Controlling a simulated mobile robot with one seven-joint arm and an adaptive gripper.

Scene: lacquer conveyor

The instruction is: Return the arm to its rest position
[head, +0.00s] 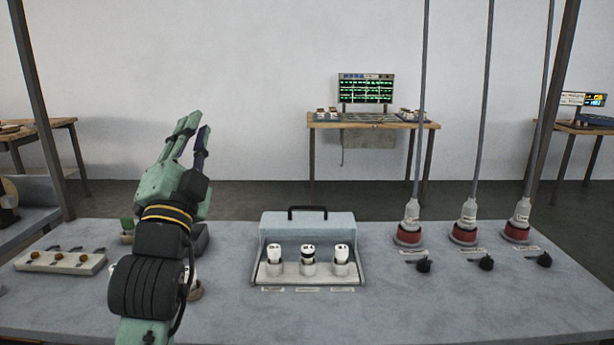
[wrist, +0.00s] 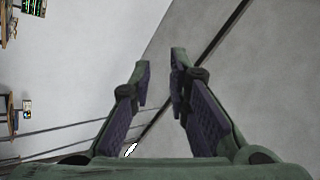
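My gripper (head: 191,130) is raised above the left part of the grey worktable (head: 400,310), pointing up and away in the head view. In the wrist view its two purple-padded fingers (wrist: 160,68) stand apart with nothing between them, so it is open and empty. My arm covers part of the items on the left side of the table.
A grey case with a handle (head: 307,222) holds three white-topped pieces in the middle. Three red-based plugs on rods (head: 463,236) stand at right, with black knobs (head: 486,263) before them. A pale switch strip (head: 60,262) lies at left. Dark posts (head: 40,110) flank the table.

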